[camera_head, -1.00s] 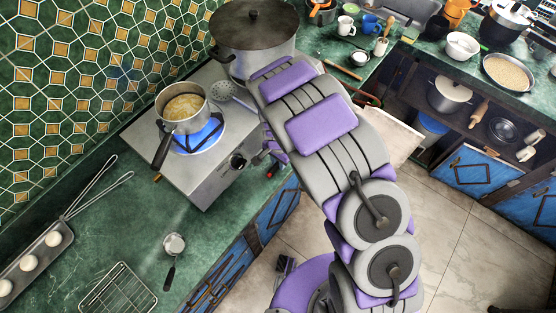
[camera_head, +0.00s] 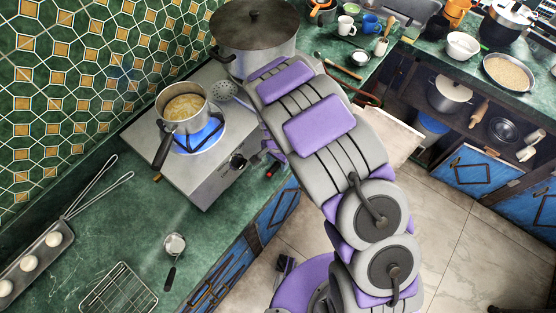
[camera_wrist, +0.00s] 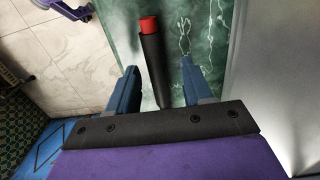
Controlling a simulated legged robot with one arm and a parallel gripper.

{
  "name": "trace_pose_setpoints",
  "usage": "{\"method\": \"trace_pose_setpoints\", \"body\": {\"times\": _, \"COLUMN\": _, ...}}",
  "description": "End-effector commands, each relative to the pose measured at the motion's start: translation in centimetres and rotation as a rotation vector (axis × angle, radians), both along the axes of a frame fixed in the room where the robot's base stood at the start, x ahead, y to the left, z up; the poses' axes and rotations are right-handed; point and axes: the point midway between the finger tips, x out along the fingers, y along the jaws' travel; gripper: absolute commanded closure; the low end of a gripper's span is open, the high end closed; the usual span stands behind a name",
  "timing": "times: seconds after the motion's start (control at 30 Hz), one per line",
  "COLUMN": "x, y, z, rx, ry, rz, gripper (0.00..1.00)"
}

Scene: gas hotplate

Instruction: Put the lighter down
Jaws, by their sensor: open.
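The lighter (camera_wrist: 153,68) is a dark rod with a red end, seen in the wrist view along the edge of the green marble counter (camera_wrist: 205,35). My gripper (camera_wrist: 159,66) is open, with one blue-grey finger on each side of the lighter. A gap shows between each finger and the lighter. The lighter's near end is hidden by the gripper's dark front bar. I cannot tell whether its whole length rests on the counter.
The steel hotplate (camera_head: 205,185) has a lit blue burner under a small saucepan (camera_head: 184,106). A large lidded pot (camera_head: 253,42) stands behind it. The tiled floor (camera_wrist: 70,55) drops away beside the counter edge.

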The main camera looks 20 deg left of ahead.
Motion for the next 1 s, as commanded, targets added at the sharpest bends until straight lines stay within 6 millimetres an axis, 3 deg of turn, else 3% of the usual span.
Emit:
{"method": "trace_pose_setpoints", "body": {"times": 0.17, "x": 0.0, "y": 0.0, "z": 2.2, "rx": 0.0, "ry": 0.0, "rz": 0.001, "gripper": 0.5}}
{"method": "trace_pose_setpoints", "body": {"times": 0.6, "x": 0.1, "y": -0.2, "z": 10.7, "rx": 0.003, "ry": -0.002, "rz": 0.0, "gripper": 0.5}}
{"method": "trace_pose_setpoints", "body": {"times": 1.0, "x": 0.0, "y": -0.2, "z": 12.0, "rx": 0.0, "ry": 0.0, "rz": 0.0, "gripper": 0.5}}
